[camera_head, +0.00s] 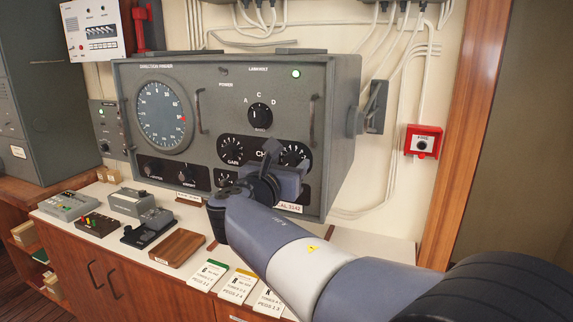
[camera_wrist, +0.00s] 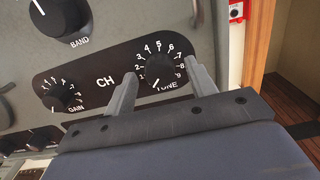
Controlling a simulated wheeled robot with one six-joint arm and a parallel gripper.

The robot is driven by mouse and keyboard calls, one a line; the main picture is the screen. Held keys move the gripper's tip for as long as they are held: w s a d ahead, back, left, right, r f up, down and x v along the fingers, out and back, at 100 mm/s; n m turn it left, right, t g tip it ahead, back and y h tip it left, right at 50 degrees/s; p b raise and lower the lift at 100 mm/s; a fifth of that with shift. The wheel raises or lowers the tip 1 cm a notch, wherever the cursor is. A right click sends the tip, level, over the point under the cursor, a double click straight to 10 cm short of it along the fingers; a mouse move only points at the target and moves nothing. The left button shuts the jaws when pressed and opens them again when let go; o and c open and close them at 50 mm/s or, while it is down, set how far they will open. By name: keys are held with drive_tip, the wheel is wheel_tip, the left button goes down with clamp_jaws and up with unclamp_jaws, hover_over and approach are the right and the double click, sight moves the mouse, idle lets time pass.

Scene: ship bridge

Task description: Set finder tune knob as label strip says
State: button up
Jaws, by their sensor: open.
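The direction finder (camera_head: 222,80) is a grey box on the counter. Its black tune knob (camera_wrist: 160,74), with a white scale up to 9, is at the panel's lower right. It also shows in the head view (camera_head: 294,156), partly hidden by my gripper. A pale mark on the knob seems to point down-left in the wrist view. My gripper (camera_wrist: 162,70) is open, one finger on each side of the knob; contact is not clear. A white label strip (camera_head: 288,208) on the panel's lower edge seems to read "CAL 3142"; its start is partly hidden.
Gain knob (camera_wrist: 62,96) and band knob (camera_wrist: 62,17) are left of the tune knob. Labelled cards (camera_head: 238,285), a wooden block (camera_head: 176,247) and small devices (camera_head: 148,228) lie on the counter. A red fire call box (camera_head: 423,142) is on the wall at right.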

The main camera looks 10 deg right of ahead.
drive_tip(key=c, duration=1)
drive_tip(key=shift+o, duration=0.2)
drive_tip(key=shift+f+b, duration=0.1)
drive_tip(key=shift+b, duration=0.2)
drive_tip(key=m+b, duration=1.8)
drive_tip(key=m, duration=0.3)
drive_tip(key=shift+f+m+b, duration=0.1)
drive_tip(key=shift+m+b, duration=0.8)
drive_tip(key=shift+m, duration=0.4)
